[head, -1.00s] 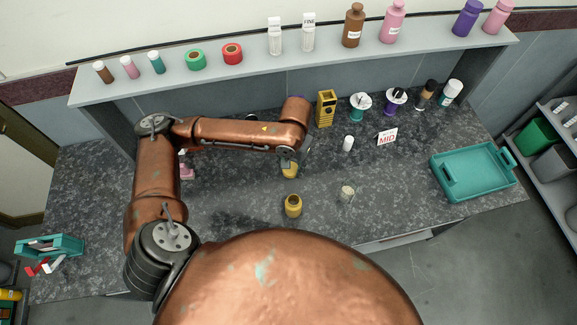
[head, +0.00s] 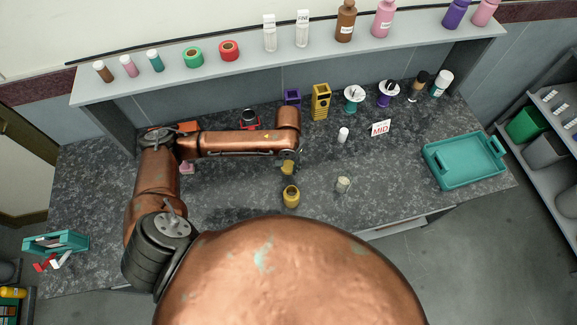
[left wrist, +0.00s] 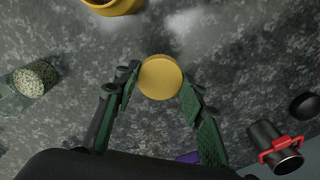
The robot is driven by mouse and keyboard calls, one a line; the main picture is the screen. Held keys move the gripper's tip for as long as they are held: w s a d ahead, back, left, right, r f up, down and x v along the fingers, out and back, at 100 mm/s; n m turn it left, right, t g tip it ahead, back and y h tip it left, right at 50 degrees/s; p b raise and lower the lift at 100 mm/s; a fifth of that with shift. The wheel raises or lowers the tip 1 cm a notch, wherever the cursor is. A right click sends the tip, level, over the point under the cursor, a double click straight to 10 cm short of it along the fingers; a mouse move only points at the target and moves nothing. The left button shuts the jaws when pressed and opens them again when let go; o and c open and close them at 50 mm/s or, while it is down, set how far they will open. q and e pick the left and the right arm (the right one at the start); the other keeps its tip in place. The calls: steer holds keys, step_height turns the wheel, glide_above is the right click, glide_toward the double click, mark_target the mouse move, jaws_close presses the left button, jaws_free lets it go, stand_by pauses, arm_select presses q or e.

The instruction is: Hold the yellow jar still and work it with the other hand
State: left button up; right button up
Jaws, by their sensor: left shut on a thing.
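A yellow jar (head: 291,198) with a dark open mouth stands upright on the speckled worktop in the head view. Its edge shows at the top of the left wrist view (left wrist: 113,6). My left gripper (head: 288,164) is just behind the jar and apart from it. It is shut on a round yellow piece (left wrist: 160,78) that looks like a lid, held between the fingertips (left wrist: 161,88). In the head view this piece (head: 287,169) is partly hidden by the gripper. My right gripper is not in view.
A speckled pale cup (head: 343,185) stands right of the jar, a white bottle (head: 343,135) behind it. A teal tray (head: 465,160) is at the right. The worktop's front middle is clear.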

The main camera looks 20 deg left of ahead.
mark_target(289, 161)
arm_select(q)
steer(key=shift+w+a+f, duration=0.15)
steer(key=shift+w+f, duration=0.35)
steer(key=shift+f, duration=0.15)
steer(key=shift+w+a+f, duration=0.15)
steer(key=shift+w+f, duration=0.35)
steer(key=shift+f, duration=0.1)
step_height(289, 161, down, 3)
steer(key=shift+w+a+f+b, duration=0.1)
steer(key=shift+f+b, duration=0.05)
steer(key=shift+b, duration=0.3)
steer(key=o, duration=1.3)
step_height(289, 161, up, 12)
steer(key=shift+r+p, duration=0.1)
steer(key=shift+p, duration=0.85)
